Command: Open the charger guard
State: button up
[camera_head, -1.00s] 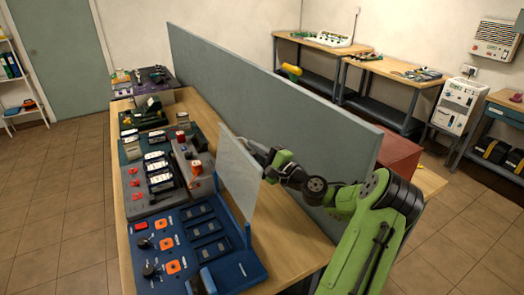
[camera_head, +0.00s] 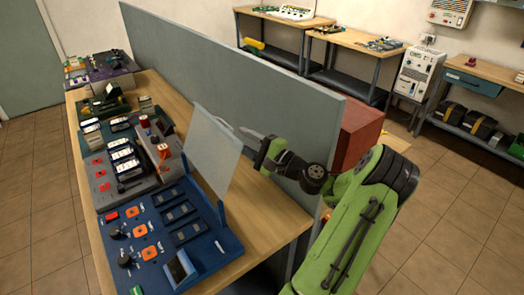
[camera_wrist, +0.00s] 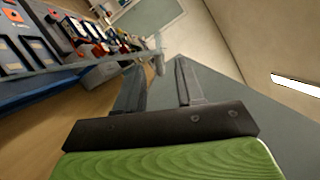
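The charger guard (camera_head: 212,152) is a clear panel standing up along the right side of the blue charger unit (camera_head: 205,250), leaning slightly right. The charger's slots and buttons are uncovered. My gripper (camera_head: 250,133) is just right of the guard's upper edge, on the side away from the charger. In the wrist view, my gripper (camera_wrist: 158,75) has its two fingers apart with nothing held between them. A thin grey edge, likely the guard (camera_wrist: 90,66), runs left of the fingers. Whether a finger touches the guard cannot be told.
A grey partition (camera_head: 240,85) runs behind the wooden bench (camera_head: 260,222), close to my gripper. A red box (camera_head: 358,135) stands beyond it. Other battery units (camera_head: 120,160) fill the bench on the far left. Bare bench lies right of the guard.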

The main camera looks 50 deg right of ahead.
jog(key=s+f, duration=0.1)
jog(key=s, duration=0.6)
jog(key=shift+d, duration=0.15)
jog(key=shift+f, duration=0.1)
